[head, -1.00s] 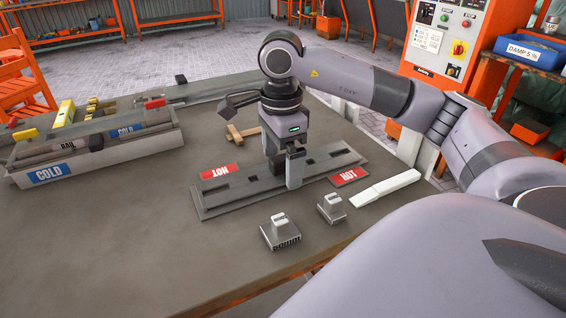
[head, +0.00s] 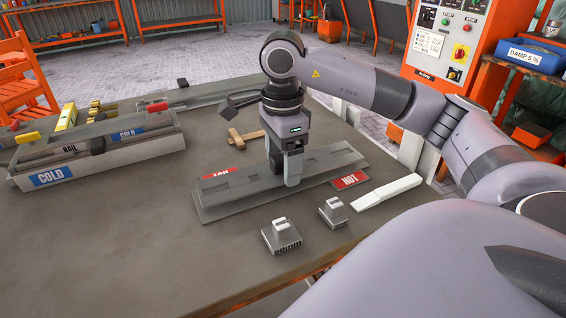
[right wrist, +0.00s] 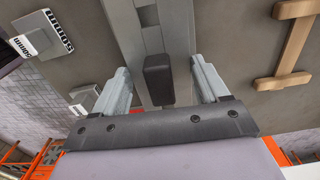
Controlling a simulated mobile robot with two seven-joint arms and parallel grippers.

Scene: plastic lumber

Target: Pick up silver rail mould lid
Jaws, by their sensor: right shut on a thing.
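The silver rail mould lid (head: 235,187) is a long grey bar in the head view, just above the flat grey mould base (head: 207,215). My right gripper (head: 292,183) points down at the middle of the lid and is shut on it. In the right wrist view, a dark block (right wrist: 158,80) on the lid stands between the two fingers of my right gripper (right wrist: 163,85). The lid partly covers the far red HOT label (head: 220,173). The underside of the lid is hidden. My left gripper is not in view.
A second red HOT label (head: 350,180) lies by the right end. Two grey stamp-like blocks (head: 281,238) (head: 333,212) and a white tool (head: 386,191) are in front. A COLD-labelled box (head: 95,163) stands at left and a wooden piece (head: 246,136) behind.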

